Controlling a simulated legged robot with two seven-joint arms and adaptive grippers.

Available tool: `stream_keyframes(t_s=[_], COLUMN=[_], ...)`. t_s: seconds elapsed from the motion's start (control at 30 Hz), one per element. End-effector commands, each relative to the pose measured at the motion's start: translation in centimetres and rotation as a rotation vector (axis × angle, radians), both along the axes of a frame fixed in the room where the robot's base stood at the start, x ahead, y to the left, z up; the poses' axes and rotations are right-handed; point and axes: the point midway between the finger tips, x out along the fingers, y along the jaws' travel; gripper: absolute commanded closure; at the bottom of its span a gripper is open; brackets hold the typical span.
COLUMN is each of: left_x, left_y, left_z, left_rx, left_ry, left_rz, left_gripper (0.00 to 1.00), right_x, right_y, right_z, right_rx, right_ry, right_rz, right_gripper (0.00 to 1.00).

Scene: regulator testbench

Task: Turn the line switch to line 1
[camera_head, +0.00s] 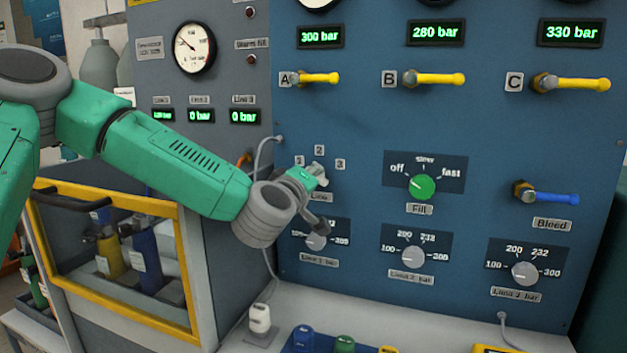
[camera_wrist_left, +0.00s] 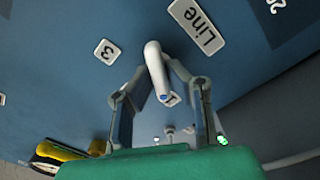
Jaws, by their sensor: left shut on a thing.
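The line switch shows in the head view below the tags 1 (camera_head: 299,160), 2 (camera_head: 319,150) and 3 (camera_head: 340,164), mostly covered by my left gripper (camera_head: 316,190). In the left wrist view its pale grey lever (camera_wrist_left: 154,66) stands between the two fingers of my left gripper (camera_wrist_left: 157,78), which are shut on it. Tag 3 (camera_wrist_left: 107,51) and the Line plate (camera_wrist_left: 197,25) show beside it. Another small tag (camera_wrist_left: 172,99) lies by the lever's blue-dotted end and is hard to read. The exact switch setting cannot be told. My right gripper is not in view.
Just below the gripper is a grey limit knob (camera_head: 316,241). The green fill knob (camera_head: 422,187) is to the right. Yellow valve handles (camera_head: 320,78) stick out above. A yellow-framed case (camera_head: 110,211) stands left, under my arm.

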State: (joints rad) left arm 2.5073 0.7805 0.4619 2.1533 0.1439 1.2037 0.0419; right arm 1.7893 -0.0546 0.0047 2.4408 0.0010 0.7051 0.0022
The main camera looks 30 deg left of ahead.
Motion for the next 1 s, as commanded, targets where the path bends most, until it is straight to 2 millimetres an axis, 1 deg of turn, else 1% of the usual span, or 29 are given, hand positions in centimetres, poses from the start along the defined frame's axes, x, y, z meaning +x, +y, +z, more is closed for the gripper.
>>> stream_keyframes(t_s=[0.3, 0.7, 0.73, 0.77, 0.8, 1.0], left_x=[0.10, 0.09, 0.10, 0.09, 0.08, -0.14], left_y=[0.24, 0.23, 0.25, 0.24, 0.23, 0.13], left_z=[-0.03, -0.01, 0.00, 0.01, 0.00, 0.09], left_rx=[-0.071, -0.077, -0.077, -0.077, -0.077, -0.075], left_ry=[-0.018, -0.019, -0.019, -0.019, -0.019, -0.021], left_rz=[0.004, 0.005, 0.005, 0.005, 0.004, 0.002], left_gripper=[1.00, 1.00, 0.81, 0.70, 0.68, 0.68], right_x=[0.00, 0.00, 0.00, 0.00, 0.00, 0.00], right_y=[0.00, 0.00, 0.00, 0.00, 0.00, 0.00], right_z=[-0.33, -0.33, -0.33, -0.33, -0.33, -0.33], right_rx=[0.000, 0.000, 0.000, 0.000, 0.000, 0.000], right_ry=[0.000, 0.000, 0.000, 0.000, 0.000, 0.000], right_rz=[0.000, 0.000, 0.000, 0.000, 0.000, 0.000], right_gripper=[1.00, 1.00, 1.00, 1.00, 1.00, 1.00])
